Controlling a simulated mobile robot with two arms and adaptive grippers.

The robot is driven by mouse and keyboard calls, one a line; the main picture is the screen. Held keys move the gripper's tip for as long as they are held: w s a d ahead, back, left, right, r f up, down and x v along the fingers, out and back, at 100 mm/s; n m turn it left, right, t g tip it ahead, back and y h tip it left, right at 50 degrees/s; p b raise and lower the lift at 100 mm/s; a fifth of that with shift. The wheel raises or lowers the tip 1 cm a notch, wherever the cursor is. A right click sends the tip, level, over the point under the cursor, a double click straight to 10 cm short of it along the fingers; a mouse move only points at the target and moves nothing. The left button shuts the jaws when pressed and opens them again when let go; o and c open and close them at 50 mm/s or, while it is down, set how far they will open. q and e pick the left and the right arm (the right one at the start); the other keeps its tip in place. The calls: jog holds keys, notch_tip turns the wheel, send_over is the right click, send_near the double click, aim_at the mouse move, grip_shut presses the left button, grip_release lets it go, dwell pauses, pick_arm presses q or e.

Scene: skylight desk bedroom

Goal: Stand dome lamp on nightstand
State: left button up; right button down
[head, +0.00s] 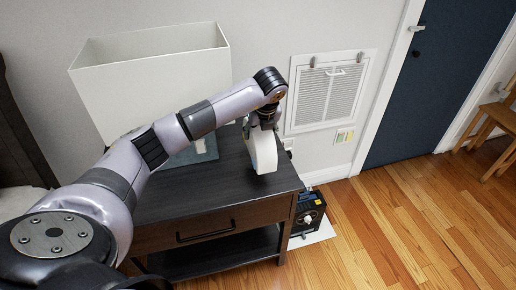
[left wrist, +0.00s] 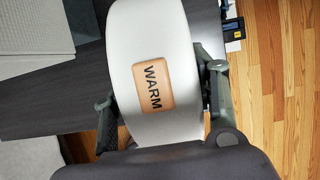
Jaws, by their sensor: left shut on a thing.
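The dome lamp (head: 265,152) is white and curved, with a tan "WARM" label that shows in the left wrist view (left wrist: 186,75). My left gripper (head: 262,122) is shut on it from above, with a finger on each side of the white body in the left wrist view (left wrist: 162,105). The lamp is over the right part of the dark wood nightstand (head: 222,182), its lower edge at or just above the top; I cannot tell if it touches. My arm and gripper hide part of the lamp. My right gripper is not in view.
A large lamp with a pale box-shaped shade (head: 150,85) stands on the nightstand's left part, behind my arm. A black device (head: 307,212) sits on the floor beside the nightstand's right side. The front right of the top is bare.

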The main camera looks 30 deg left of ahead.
pick_arm(q)
notch_tip(320, 180, down, 8)
jog(key=shift+f+p, duration=0.15)
jog(key=shift+p, duration=0.15)
jog(key=o, duration=1.7)
jog(key=shift+o, duration=0.2)
